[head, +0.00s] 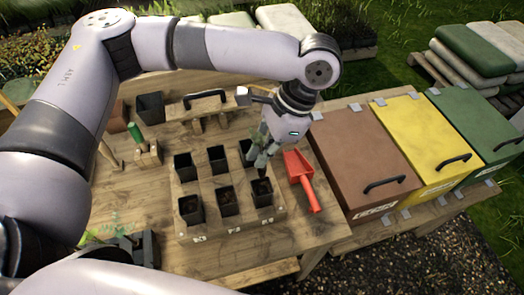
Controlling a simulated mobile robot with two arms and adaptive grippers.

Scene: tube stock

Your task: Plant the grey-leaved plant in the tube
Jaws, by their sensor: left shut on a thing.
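My left gripper (274,140) reaches over the right side of the wooden tube rack, pointing down. It is shut on the grey-leaved plant (259,146), whose pale leaves hang just above the right column of tubes. The rack (243,226) holds several square black tubes in two rows. The front right tube (262,194) is below the plant and has dark soil inside. The front middle tube (228,205) and front left tube (190,212) also stand in the rack. The gripper and plant partly hide the back right tube. I cannot tell whether the plant touches a tube. My right gripper is not in view.
A red scoop (301,180) lies right of the rack. Brown (365,150), yellow (430,135) and green (478,115) lidded bins stand farther right. A green-handled tool (136,134) and a black pot (150,106) are behind left.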

